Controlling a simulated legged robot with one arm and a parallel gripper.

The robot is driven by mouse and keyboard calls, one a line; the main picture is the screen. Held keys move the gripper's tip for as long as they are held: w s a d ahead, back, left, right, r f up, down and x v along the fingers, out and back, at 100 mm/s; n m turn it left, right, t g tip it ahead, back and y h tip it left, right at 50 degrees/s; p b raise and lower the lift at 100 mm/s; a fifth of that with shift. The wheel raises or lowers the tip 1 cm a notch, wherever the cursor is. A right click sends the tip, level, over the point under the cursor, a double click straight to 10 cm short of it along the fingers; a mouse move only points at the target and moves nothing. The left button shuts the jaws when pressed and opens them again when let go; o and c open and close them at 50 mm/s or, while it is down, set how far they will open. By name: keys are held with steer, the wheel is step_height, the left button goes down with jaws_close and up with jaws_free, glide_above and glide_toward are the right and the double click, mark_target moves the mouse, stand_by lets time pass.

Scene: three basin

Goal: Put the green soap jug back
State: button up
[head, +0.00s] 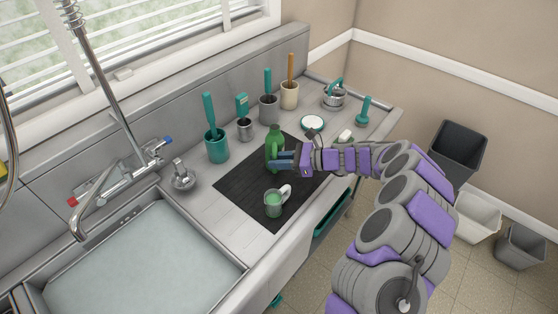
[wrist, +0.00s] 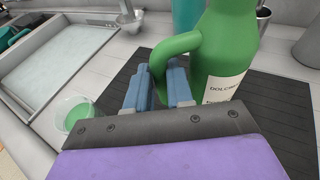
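The green soap jug (head: 274,150) is upright at the far part of the black mat (head: 240,190); I cannot tell whether its base touches the mat. In the wrist view the jug (wrist: 225,50) shows a white label and a looped handle. My gripper (head: 287,159) reaches in from the right. Its blue fingers (wrist: 158,88) are on both sides of the handle and look closed on it. A clear cup (head: 273,204) with green liquid stands on the near part of the mat, and it also shows at the left in the wrist view (wrist: 75,113).
A teal holder with a brush (head: 216,147), a metal cup (head: 245,130), a grey holder (head: 269,108) and a cream holder (head: 289,95) line the back wall. A round white dish (head: 312,123) and kettle (head: 334,96) stand right. The filled sink (head: 145,260) is left.

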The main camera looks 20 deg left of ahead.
steer(key=shift+o, duration=0.6)
steer(key=shift+w+d, duration=0.1)
steer(key=shift+d, duration=0.15)
steer(key=shift+o, duration=1.1)
steer(key=shift+v, duration=0.75)
steer(key=shift+d, duration=0.2)
steer(key=shift+r, duration=0.1)
